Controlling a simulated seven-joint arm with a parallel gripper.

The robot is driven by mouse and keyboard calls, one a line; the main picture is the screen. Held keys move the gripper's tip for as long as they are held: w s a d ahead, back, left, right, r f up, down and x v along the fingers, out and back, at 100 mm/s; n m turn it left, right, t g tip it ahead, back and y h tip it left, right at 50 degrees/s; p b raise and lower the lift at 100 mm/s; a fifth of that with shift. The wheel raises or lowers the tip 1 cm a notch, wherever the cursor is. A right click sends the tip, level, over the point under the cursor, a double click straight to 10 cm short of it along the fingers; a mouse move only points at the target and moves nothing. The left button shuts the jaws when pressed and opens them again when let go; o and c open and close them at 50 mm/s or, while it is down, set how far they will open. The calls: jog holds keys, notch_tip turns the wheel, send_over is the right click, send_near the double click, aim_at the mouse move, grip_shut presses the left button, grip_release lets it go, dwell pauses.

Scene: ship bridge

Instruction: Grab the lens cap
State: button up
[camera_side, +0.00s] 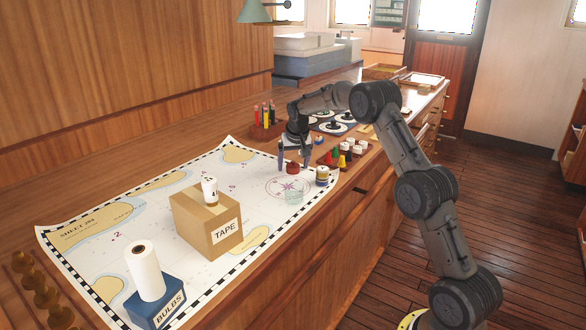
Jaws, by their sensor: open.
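No thing here can be made out for certain as the lens cap. My gripper (293,164) points down over the far right part of the chart, with its fingers apart. A small dark-red round thing (292,168) lies on the chart at the fingertips and appears to be between them. I cannot tell whether the fingers touch it. Several dark round pieces on white discs (331,126) are behind my gripper, partly hidden by the arm. They are too small to identify.
A clear glass (294,192) and a small yellow-topped jar (322,175) stand close to my gripper. Coloured game pieces (343,161) are to the right. A TAPE box (212,232) with a white bottle (210,188) and a BULBS box (158,304) with a white roll (145,270) stand nearer the camera.

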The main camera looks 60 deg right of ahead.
jog(key=c, duration=1.4)
jog(key=shift+r, duration=0.15)
